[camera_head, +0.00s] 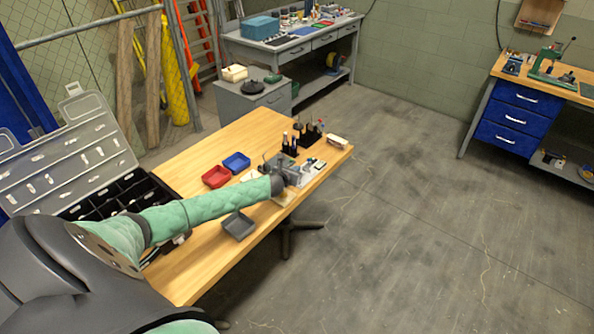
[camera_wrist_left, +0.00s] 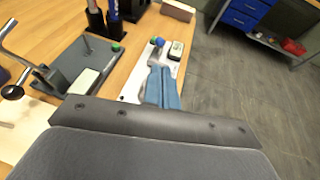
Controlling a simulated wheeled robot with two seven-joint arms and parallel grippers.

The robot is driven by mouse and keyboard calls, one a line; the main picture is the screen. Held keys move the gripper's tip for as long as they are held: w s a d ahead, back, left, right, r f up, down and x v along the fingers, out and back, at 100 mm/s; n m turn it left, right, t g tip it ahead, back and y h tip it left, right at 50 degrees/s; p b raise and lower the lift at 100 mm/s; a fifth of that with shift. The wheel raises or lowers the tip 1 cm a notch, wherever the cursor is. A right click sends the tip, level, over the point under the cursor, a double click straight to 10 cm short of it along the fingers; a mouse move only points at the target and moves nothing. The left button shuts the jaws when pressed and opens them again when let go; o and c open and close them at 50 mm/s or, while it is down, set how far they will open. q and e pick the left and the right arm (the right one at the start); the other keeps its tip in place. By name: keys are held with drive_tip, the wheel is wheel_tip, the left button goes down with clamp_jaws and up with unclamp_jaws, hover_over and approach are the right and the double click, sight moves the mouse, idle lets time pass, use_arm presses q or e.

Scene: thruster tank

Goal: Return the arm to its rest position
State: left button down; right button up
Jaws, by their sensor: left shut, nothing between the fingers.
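My left arm (camera_head: 205,210) reaches from the lower left across the wooden table (camera_head: 265,129). Its wrist ends over the cluster of gear near the table's far right end. My left gripper (camera_wrist_left: 163,85) is shut and empty in the left wrist view, its bluish fingers over or beside a white plate (camera_wrist_left: 134,84). I cannot tell whether they touch it. A dark fixture (camera_wrist_left: 75,62) with a lever stands to their left. A small device with a pale face (camera_wrist_left: 176,50) lies just beyond the fingers. My right gripper is not in view.
On the table are a red bin (camera_head: 216,177), a blue bin (camera_head: 237,162) and a grey bin (camera_head: 238,226). An open compartment case (camera_head: 75,160) stands at the left, near my arm. Dark bottles (camera_head: 295,139) stand beyond the wrist. The floor at right is clear.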

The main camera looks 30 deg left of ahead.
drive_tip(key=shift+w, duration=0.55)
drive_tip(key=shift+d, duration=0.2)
